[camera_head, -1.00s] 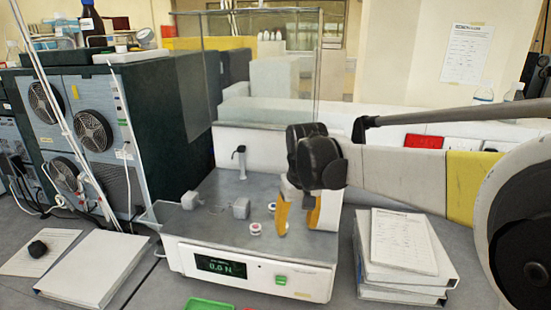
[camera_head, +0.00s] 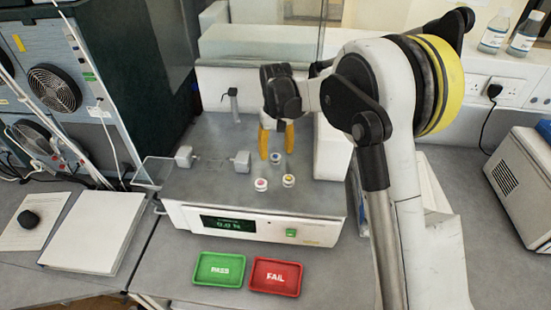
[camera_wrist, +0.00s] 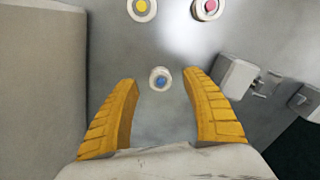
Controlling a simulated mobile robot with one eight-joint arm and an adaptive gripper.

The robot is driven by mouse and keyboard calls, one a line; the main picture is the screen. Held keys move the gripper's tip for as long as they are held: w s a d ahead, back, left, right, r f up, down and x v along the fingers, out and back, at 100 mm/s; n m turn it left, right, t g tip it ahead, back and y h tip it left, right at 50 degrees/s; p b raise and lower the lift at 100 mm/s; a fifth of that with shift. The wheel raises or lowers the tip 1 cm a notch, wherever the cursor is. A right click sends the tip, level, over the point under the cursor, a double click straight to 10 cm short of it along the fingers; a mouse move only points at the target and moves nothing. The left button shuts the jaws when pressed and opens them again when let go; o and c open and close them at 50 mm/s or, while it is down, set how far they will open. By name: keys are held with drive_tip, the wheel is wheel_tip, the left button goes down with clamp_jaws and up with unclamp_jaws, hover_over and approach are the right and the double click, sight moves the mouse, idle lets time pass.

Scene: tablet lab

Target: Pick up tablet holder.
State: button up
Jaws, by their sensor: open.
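Three small round white tablet holders stand on the grey top of the white test machine. The blue-centred holder (camera_head: 275,158) is farthest back, and in the wrist view it (camera_wrist: 160,79) lies between and slightly beyond my fingertips. The pink-centred holder (camera_head: 261,184) and the yellow-centred holder (camera_head: 288,181) stand in front; in the wrist view they are at the top, pink (camera_wrist: 207,8) and yellow (camera_wrist: 142,8). My gripper (camera_head: 277,155) has yellow fingers spread wide, pointing down over the machine top, with nothing between them held. In the wrist view my gripper (camera_wrist: 160,82) is open.
The test machine (camera_head: 180,215) carries two grey clamp blocks (camera_head: 242,162) left of the holders and an upright lever (camera_head: 233,104). A white block stands close right of my gripper. A green PASS tray (camera_head: 219,269) and red FAIL tray (camera_head: 275,277) lie in front.

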sight(276, 156)
wheel_tip(276, 156, down, 3)
drive_tip(key=shift+w+f, duration=0.15)
drive_tip(key=shift+f, duration=0.05)
drive_tip(key=c, duration=1.1)
drive_tip(key=shift+o, duration=0.2)
drive_tip(key=shift+r, duration=0.15)
